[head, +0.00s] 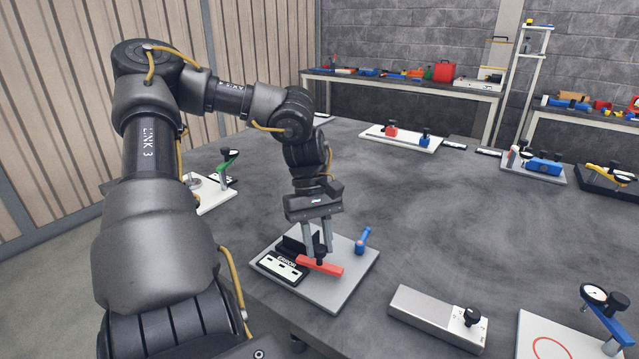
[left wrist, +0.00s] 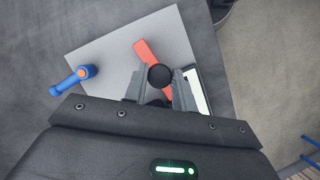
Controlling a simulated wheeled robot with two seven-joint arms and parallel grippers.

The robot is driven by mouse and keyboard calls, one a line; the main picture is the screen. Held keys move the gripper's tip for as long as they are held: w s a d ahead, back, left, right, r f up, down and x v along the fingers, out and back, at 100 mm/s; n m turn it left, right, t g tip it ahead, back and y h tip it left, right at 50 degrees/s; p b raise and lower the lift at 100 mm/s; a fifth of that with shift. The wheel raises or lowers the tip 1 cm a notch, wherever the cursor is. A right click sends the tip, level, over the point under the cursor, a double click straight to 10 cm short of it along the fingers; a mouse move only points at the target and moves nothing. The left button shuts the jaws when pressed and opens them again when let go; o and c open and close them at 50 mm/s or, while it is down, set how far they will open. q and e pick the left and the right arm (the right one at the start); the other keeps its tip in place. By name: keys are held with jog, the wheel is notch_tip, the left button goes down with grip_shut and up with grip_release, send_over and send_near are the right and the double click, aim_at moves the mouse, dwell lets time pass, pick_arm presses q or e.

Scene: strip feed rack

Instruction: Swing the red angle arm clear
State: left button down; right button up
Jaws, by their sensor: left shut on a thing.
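The red angle arm (head: 328,267) lies on a light grey plate (head: 348,282) near the table's front edge. Its black knob (head: 320,254) stands up near its left end. My left gripper (head: 318,250) points down over the arm and is shut on the black knob. In the left wrist view the knob (left wrist: 159,75) sits between the fingers, and the red arm (left wrist: 146,57) extends out beyond them. A black block with a white label panel (head: 283,267) is beside the arm. My right gripper is not in view.
A blue lever (head: 362,240) stands on the same plate, right of the gripper. A grey metal block with a black knob (head: 437,317) lies to the right. Other fixtures (head: 401,138) stand toward the back. The middle of the table is clear.

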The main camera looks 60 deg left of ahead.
pick_arm(q)
jog(key=shift+s+d+m+g, duration=0.15)
jog(key=shift+m+g, duration=0.15)
jog(key=shift+m, duration=0.5)
jog(key=c, duration=1.2)
grip_release()
jog(key=shift+s, duration=0.1)
jog(key=shift+o, duration=0.3)
